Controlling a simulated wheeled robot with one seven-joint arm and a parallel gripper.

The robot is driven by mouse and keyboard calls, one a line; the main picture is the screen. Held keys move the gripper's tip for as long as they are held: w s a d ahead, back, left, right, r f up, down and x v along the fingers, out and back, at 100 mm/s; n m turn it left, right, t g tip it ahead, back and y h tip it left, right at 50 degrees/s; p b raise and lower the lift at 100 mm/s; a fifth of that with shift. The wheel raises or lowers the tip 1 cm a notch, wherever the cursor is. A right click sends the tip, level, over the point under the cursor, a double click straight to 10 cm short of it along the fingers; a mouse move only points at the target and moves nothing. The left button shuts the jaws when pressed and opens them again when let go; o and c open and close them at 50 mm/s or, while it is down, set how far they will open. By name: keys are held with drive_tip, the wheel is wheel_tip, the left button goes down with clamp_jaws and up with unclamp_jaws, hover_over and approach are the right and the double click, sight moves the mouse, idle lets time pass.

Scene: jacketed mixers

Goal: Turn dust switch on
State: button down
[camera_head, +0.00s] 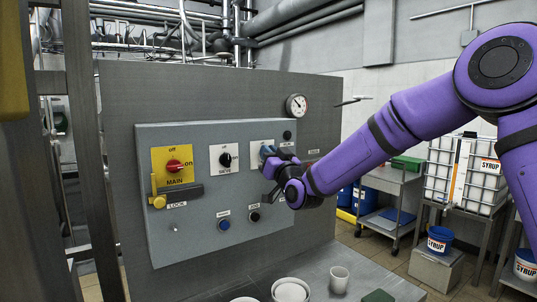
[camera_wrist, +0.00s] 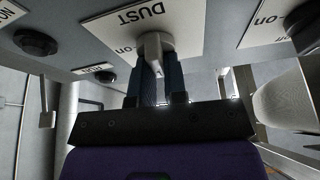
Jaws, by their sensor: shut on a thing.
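The dust switch (camera_wrist: 152,47) is a pale knob on a white plate marked DUST (camera_wrist: 184,28), seen upside down in the wrist view. My gripper (camera_wrist: 158,68) is at this plate, its two dark fingers shut on the knob. In the head view my gripper (camera_head: 268,153) reaches the grey control panel (camera_head: 215,210) from the right and covers the knob and much of the plate. The knob's exact angle is hard to tell.
On the panel, a red main switch (camera_head: 174,166) on a yellow plate and a black switch (camera_head: 226,160) sit to the left. A blue button (camera_head: 224,225) and a black button (camera_head: 254,217) are below. White bowls (camera_head: 290,290) and a cup (camera_head: 339,279) stand on the table in front.

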drive_tip(key=shift+w+d+f+m+g+h, duration=0.2)
drive_tip(key=shift+m+h, duration=1.15)
drive_tip(key=shift+m, duration=2.1)
drive_tip(key=shift+s+d+f+m+g+h, duration=0.2)
drive_tip(key=shift+m+h, duration=1.1)
drive_tip(key=shift+m, duration=2.1)
drive_tip(key=shift+w+f+m+g+h, duration=0.25)
drive_tip(key=shift+m+h, duration=1.1)
drive_tip(key=shift+m, duration=2.1)
drive_tip(key=shift+r, duration=0.1)
drive_tip(key=c, duration=1.2)
unclamp_jaws()
drive_tip(key=shift+o, duration=0.2)
drive_tip(key=v, duration=1)
drive_tip(key=shift+s, duration=0.4)
